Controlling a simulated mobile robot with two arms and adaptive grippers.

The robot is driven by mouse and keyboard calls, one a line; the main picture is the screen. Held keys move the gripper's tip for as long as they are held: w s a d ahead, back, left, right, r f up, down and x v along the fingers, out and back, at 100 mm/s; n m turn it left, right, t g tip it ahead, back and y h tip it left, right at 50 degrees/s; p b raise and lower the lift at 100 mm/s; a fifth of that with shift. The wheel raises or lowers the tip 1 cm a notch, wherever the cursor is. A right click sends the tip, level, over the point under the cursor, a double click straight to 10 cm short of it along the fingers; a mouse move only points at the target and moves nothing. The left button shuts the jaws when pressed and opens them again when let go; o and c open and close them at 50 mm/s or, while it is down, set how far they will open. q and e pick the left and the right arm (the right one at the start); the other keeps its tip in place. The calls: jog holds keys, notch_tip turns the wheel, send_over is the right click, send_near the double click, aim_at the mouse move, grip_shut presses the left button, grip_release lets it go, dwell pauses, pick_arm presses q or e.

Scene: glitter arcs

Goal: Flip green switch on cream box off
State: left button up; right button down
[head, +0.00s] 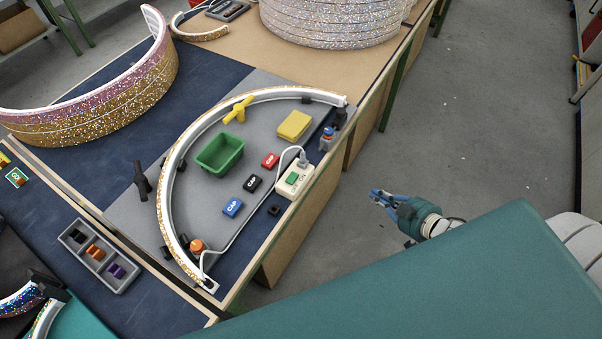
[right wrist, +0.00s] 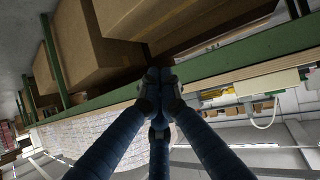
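The cream box (head: 303,186) sits at the right edge of the grey work mat in the head view. The green switch (head: 292,178) is on its top face, with small lettering beside it. Its position, on or off, is too small to tell. A white cable enters the box's far end. My right gripper (head: 374,194) is right of the box, apart from it, over the floor beyond the table edge. In the right wrist view its blue fingers (right wrist: 160,85) meet at the tips, with nothing between them. The cream box (right wrist: 250,86) also shows there at the right. My left gripper is not in view.
A light arc strip (head: 171,166) curves around a green bin (head: 220,154), a yellow block (head: 294,125) and red, black and blue CAP blocks. A small dark block (head: 273,210) lies near the box. Floor (head: 452,130) right of the table is clear.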

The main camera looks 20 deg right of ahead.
jog(key=a+r+n+y, duration=0.3)
jog(key=a+r+y, duration=0.4)
jog(key=a+r, duration=0.7)
notch_tip(320, 180, up, 4)
jog(key=shift+w+a+f+b, duration=0.15)
jog(key=shift+w+a+b, duration=0.15)
jog(key=shift+a, duration=0.1)
